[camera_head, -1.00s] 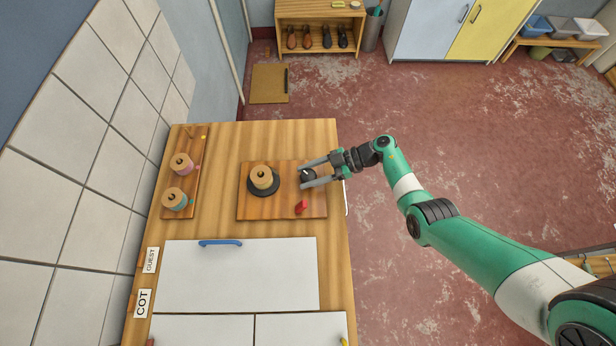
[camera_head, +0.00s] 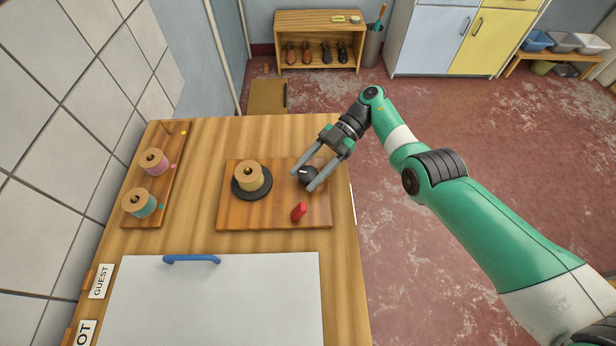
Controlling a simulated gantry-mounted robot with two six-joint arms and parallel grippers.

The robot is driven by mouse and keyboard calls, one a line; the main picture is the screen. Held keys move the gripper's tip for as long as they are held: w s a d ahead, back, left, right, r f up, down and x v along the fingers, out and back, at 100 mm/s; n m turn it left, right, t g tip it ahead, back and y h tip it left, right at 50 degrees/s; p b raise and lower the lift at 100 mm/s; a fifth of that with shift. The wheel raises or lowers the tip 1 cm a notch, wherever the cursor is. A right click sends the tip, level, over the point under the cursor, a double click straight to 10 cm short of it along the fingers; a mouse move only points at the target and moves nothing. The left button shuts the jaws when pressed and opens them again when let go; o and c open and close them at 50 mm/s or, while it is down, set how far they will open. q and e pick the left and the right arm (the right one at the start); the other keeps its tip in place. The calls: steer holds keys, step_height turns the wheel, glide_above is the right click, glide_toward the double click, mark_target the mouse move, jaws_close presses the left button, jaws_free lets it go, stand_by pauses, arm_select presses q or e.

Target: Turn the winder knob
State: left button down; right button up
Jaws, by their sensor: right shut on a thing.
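The black winder knob (camera_head: 307,177) stands at the right end of a wooden board on the table, with a light mark on its top. My right gripper (camera_head: 302,182) reaches down from the upper right, its two grey fingers on either side of the knob and shut on it. The board (camera_head: 270,212) also carries a beige spool (camera_head: 249,177) on a black disc (camera_head: 240,193), left of the knob. A red lever (camera_head: 299,211) stands in front of the knob. My left gripper is not in view.
A rack (camera_head: 156,206) at the table's left holds a pink spool (camera_head: 154,162) and a teal spool (camera_head: 138,202). A white panel (camera_head: 230,300) with a blue handle (camera_head: 192,260) lies in front. Beyond the table's right edge is open red floor (camera_head: 400,280).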

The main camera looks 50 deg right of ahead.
steer(key=shift+f, duration=0.1)
steer(key=o, duration=1.4)
